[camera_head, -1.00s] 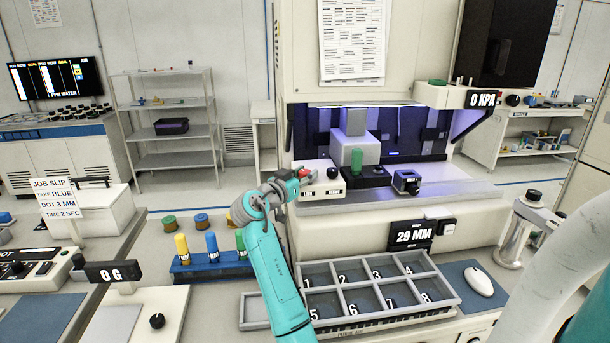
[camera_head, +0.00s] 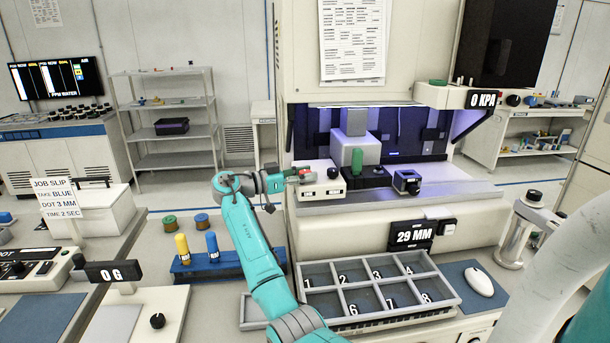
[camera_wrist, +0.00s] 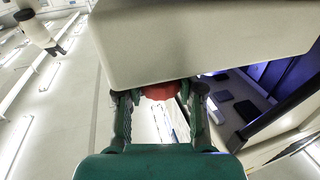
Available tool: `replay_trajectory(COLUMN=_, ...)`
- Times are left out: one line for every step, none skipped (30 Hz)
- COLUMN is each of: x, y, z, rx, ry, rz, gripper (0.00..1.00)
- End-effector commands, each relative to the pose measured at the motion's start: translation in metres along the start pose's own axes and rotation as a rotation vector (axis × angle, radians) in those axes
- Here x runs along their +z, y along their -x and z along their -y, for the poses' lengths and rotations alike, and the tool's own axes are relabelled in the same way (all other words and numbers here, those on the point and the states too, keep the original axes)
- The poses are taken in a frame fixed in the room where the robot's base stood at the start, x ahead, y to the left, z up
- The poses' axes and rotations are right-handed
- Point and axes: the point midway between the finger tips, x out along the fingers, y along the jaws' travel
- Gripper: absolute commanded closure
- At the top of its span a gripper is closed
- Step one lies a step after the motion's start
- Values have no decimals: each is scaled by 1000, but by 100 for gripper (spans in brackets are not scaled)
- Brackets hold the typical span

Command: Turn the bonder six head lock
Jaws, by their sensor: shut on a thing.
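The bonder (camera_head: 360,222) stands in front of me with a white control box (camera_head: 320,187) at its left front corner. The box carries a black knob (camera_head: 333,172) on its upper face. A small red part (camera_head: 304,173) shows at the box's left side, which I take to be the head lock. My gripper (camera_head: 296,175) reaches it level from the left. In the wrist view my gripper (camera_wrist: 160,96) has its fingertips on either side of the red part (camera_wrist: 159,91), under a big cream block that hides its upper portion. The angle of the lock cannot be read.
A divided grey tray (camera_head: 452,300) with numbered compartments lies in front of the bonder. A blue rack (camera_head: 190,266) with yellow and blue bottles stands left, partly behind my arm. A green cylinder (camera_head: 357,160) and a dark knob box (camera_head: 407,182) are on the bonder's deck.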

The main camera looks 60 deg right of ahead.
Motion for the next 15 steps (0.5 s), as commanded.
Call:
replay_trajectory(x=2, y=0, z=0, rx=4, ry=3, rz=2, gripper=97)
replay_trajectory(x=2, y=0, z=0, rx=5, ry=3, rz=3, gripper=97)
replay_trajectory(x=2, y=0, z=0, rx=5, ry=3, rz=3, gripper=97)
replay_trajectory(x=2, y=0, z=0, rx=5, ry=3, rz=3, gripper=97)
replay_trajectory(x=2, y=0, z=0, rx=5, ry=3, rz=3, gripper=97)
replay_trajectory(x=2, y=0, z=0, rx=5, ry=3, rz=3, gripper=97)
replay_trajectory(x=2, y=0, z=0, rx=5, ry=3, rz=3, gripper=97)
replay_trajectory(x=2, y=0, z=0, rx=5, ry=3, rz=3, gripper=97)
replay_trajectory(x=3, y=0, z=0, rx=5, ry=3, rz=3, gripper=97)
replay_trajectory(x=3, y=0, z=0, rx=5, ry=3, rz=3, gripper=97)
replay_trajectory(x=3, y=0, z=0, rx=5, ry=3, rz=3, gripper=97)
replay_trajectory(x=3, y=-1, z=0, rx=5, ry=4, rz=3, gripper=55)
replay_trajectory(x=3, y=-1, z=0, rx=5, ry=4, rz=3, gripper=48)
replay_trajectory(x=2, y=-1, z=0, rx=5, ry=3, rz=3, gripper=40)
replay_trajectory(x=2, y=0, z=0, rx=5, ry=3, rz=2, gripper=36)
